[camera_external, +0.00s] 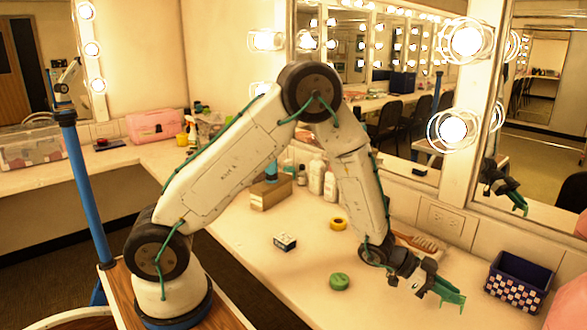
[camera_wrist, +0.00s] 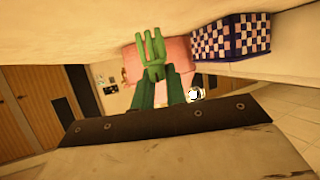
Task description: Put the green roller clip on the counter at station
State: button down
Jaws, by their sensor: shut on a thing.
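The green roller clip (camera_wrist: 152,48) shows in the wrist view as bright green prongs at the end of my gripper (camera_wrist: 160,80). My gripper is shut on it. In the external view, my gripper (camera_external: 436,287) reaches over the right part of the counter (camera_external: 300,225), and the green clip (camera_external: 451,296) sticks out to its right. The clip appears to be held above the counter, though the exact gap is hard to tell. The fingers and the clip are similar greens, so their boundary is unclear in the external view.
A checkered box (camera_external: 516,284) stands right of my gripper, also seen in the wrist view (camera_wrist: 232,38). A wooden brush (camera_external: 418,243), yellow roll (camera_external: 338,223), green round item (camera_external: 340,281) and small box (camera_external: 285,242) lie nearby. Bottles (camera_external: 316,175) stand behind by the mirror.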

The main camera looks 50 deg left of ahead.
notch_tip(320, 180, down, 2)
jog(key=shift+f, duration=0.1)
jog(key=c, duration=1.4)
grip_release()
jog(key=shift+f, duration=0.1)
jog(key=shift+c, duration=0.2)
jog(key=shift+r, duration=0.2)
jog(key=v, duration=1.2)
jog(key=shift+s, duration=0.1)
